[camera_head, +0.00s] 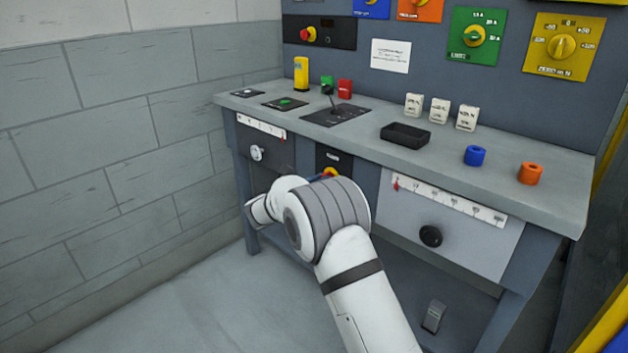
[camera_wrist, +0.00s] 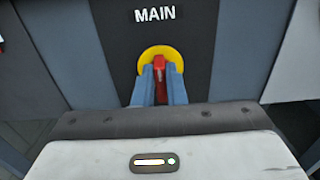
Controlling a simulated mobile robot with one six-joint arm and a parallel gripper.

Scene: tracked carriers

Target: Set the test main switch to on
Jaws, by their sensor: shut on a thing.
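The main switch is a red handle (camera_wrist: 160,70) on a round yellow plate (camera_wrist: 147,57), below the white word MAIN on a dark panel (camera_wrist: 190,35). In the wrist view the handle stands about upright. My gripper (camera_wrist: 160,86) is shut on it, with one blue-grey finger on each side. In the head view, a small part of the yellow plate (camera_head: 332,171) shows above my white arm on the bench front. My arm hides the gripper fingers and most of the switch there. I see no on or off marks near the handle.
The bench top (camera_head: 385,165) overhangs the switch panel. It bears a black tray (camera_head: 405,135), a lever plate (camera_head: 337,115), a blue ring (camera_head: 475,155) and an orange ring (camera_head: 530,173). A drawer-like panel with a black knob (camera_head: 430,236) is to the right. The floor at left is clear.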

